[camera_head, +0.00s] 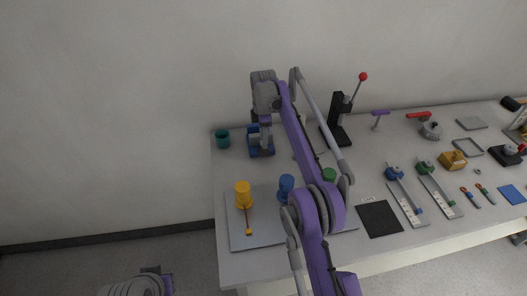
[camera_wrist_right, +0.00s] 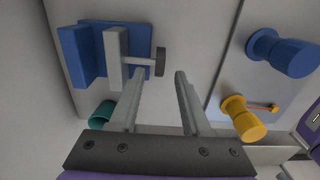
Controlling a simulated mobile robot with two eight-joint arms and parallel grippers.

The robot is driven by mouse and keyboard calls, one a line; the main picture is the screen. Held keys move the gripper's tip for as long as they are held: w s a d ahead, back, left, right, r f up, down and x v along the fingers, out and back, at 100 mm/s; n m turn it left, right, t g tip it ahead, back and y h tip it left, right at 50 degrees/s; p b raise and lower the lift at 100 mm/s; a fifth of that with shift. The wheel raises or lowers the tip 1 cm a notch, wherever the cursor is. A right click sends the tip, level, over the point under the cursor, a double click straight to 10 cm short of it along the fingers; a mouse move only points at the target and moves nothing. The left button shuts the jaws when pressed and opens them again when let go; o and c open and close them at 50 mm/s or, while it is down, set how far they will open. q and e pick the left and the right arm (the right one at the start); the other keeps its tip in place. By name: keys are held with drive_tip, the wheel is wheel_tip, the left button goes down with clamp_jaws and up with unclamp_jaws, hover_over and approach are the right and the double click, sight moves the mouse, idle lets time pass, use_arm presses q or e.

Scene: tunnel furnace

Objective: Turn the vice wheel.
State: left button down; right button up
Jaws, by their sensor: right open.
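The vice (camera_head: 262,151) is blue with grey jaws and stands near the table's left end. In the right wrist view the vice (camera_wrist_right: 75,55) is at upper left, with its dark grey wheel (camera_wrist_right: 160,62) on a short shaft facing right. My right gripper (camera_wrist_right: 160,76) is open and empty. Its two fingertips appear on either side of the wheel in that view; I cannot tell whether they touch it. In the head view my right gripper (camera_head: 265,120) is just above the vice, and the wheel is hard to make out there.
A teal cup (camera_head: 222,139) stands left of the vice. A grey board (camera_head: 262,236) in front carries yellow (camera_head: 243,194) and blue (camera_head: 286,187) spools. A black lever press (camera_head: 339,122) stands to the right. Several tools and fixtures fill the table's right side.

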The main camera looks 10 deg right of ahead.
sight(264, 151)
wheel_tip(264, 151, down, 6)
drive_tip(key=shift+r+b, duration=0.1)
drive_tip(key=shift+b, duration=0.4)
use_arm(q)
drive_tip(key=shift+s+f, duration=0.2)
drive_tip(key=shift+f, duration=0.35)
drive_tip(key=shift+s+f, duration=0.2)
drive_tip(key=shift+f, duration=0.3)
use_arm(e)
clamp_jaws()
